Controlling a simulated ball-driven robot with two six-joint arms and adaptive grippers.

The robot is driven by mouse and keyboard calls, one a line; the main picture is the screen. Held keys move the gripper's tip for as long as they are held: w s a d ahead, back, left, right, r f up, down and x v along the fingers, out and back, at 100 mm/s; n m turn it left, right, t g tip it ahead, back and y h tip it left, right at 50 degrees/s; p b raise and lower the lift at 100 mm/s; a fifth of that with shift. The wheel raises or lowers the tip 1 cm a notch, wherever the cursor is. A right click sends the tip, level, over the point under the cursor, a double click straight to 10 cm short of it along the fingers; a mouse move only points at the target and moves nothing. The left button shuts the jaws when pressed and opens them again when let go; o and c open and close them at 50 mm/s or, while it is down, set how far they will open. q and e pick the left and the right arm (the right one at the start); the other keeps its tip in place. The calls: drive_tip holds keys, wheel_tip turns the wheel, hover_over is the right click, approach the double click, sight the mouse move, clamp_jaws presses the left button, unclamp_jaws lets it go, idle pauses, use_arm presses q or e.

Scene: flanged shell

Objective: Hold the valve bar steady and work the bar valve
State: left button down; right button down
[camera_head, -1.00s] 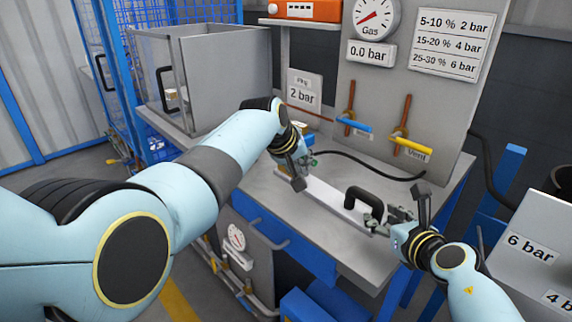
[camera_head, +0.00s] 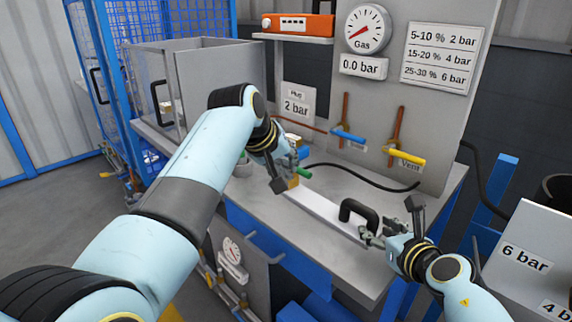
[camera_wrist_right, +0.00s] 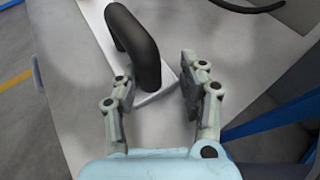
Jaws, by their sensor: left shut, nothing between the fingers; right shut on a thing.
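The valve bar (camera_head: 318,207) is a long pale bar lying along the front of the grey bench, with a black arched handle (camera_head: 357,212) at its near right end. My right gripper (camera_head: 371,238) is shut on the bar at this end. In the right wrist view, the fingers (camera_wrist_right: 156,80) stand on either side of the handle's foot. At the bar's far left end is a valve with a green lever (camera_head: 303,172) and a yellowish block (camera_head: 293,181). My left gripper (camera_head: 292,160) is shut and empty beside the green lever; its own wrist partly hides the valve, and contact cannot be told.
Behind the bar stands a grey panel with a Gas gauge (camera_head: 367,29), a blue lever (camera_head: 347,136) and a yellow Vent lever (camera_head: 405,156). A black hose (camera_head: 365,180) lies across the bench. An open grey box (camera_head: 215,85) stands at the back left.

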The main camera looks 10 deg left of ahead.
use_arm(q)
drive_tip(key=shift+s+a+r, duration=0.1)
drive_tip(key=shift+s+r, duration=0.15)
drive_tip(key=shift+r, duration=0.05)
use_arm(e)
drive_tip(key=shift+s+f, duration=0.3)
drive_tip(key=shift+f, duration=0.15)
drive_tip(key=c, duration=0.6)
unclamp_jaws()
